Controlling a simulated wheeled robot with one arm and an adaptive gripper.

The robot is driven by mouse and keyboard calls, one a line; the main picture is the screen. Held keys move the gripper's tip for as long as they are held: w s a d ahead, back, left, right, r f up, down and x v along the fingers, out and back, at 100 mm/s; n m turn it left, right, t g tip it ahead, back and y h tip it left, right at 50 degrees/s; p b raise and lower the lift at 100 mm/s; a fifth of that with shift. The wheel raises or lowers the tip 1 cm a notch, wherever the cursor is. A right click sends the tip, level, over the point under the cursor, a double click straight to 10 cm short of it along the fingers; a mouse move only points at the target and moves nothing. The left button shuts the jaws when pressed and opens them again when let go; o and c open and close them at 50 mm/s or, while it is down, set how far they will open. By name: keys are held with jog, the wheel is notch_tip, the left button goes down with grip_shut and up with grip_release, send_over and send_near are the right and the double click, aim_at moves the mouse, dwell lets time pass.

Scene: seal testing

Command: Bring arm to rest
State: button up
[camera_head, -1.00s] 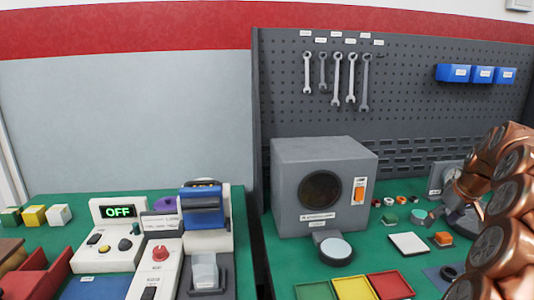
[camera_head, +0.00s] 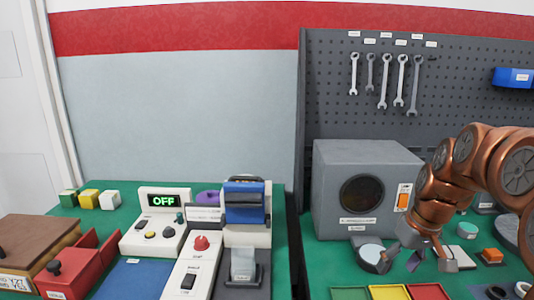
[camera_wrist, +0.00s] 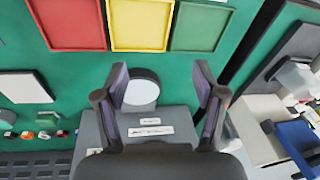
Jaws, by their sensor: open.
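My copper-coloured arm comes in from the right in the head view. My gripper (camera_head: 416,264) hangs downward in front of the grey box, over the right-hand green bench. It is open, with its fingers apart. In the wrist view my gripper (camera_wrist: 162,78) shows two spread fingers with nothing held between them. A round white-topped disc (camera_wrist: 142,90) lies below, seen between the fingers. The gripper hides part of the bench behind it.
The grey box (camera_head: 350,165) with a round dark window stands close behind my gripper. Red (camera_wrist: 68,22), yellow (camera_wrist: 140,25) and green (camera_wrist: 200,28) trays lie nearby. A control panel reading OFF (camera_head: 163,202) and a blue-topped device (camera_head: 245,203) stand on the left bench.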

jog(key=s+a+f+g, duration=0.2)
jog(key=s+a+f, duration=0.1)
jog(key=s+a, duration=0.85)
jog(key=s+a+f+g+h, duration=0.1)
jog(key=s+a+f, duration=0.15)
jog(key=s, duration=0.55)
jog(key=s+a+f+g+h, duration=0.1)
jog(key=s+f+g, duration=0.15)
jog(key=s, duration=0.45)
notch_tip(320, 180, up, 15)
jog(key=t+p, duration=0.2)
jog(key=p, duration=1.2)
jog(key=shift+w+f+m, duration=0.15)
jog(key=shift+w+m, duration=0.15)
jog(key=shift+w, duration=0.15)
